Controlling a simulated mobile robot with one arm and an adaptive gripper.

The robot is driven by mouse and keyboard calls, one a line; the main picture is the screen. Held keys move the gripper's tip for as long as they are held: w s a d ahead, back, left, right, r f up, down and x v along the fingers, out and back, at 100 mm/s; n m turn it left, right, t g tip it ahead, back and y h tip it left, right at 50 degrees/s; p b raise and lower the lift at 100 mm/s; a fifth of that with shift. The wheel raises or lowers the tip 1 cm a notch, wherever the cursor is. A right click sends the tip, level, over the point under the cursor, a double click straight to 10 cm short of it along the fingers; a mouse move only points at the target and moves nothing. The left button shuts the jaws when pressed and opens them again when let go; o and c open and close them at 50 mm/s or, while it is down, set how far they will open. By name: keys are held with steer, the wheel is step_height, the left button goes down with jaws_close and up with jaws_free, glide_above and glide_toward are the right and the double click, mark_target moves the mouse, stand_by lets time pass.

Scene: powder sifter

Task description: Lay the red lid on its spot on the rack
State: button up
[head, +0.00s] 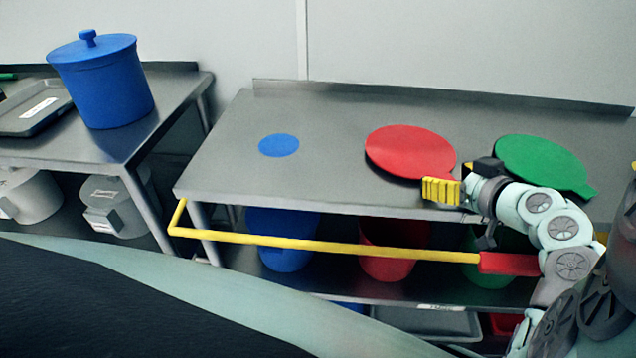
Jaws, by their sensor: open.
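The red lid (405,148) is a flat red disc lying on the top of the metal rack (330,110), right of its middle. A tab on its lower right edge is partly covered by my gripper. My gripper (452,187) is at the lid's lower right edge, with a yellow ribbed finger and a dark part showing. It is open. I cannot tell whether it touches the lid. Any marking under the lid is hidden.
A green disc (540,163) lies to the right, partly behind my arm. A small blue circle (278,145) is on the left of the rack top. A yellow rail (320,246) runs along the front. A blue lidded bucket (105,85) stands on the left table.

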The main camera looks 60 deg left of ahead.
step_height(320, 180, up, 10)
stand_by(0.6)
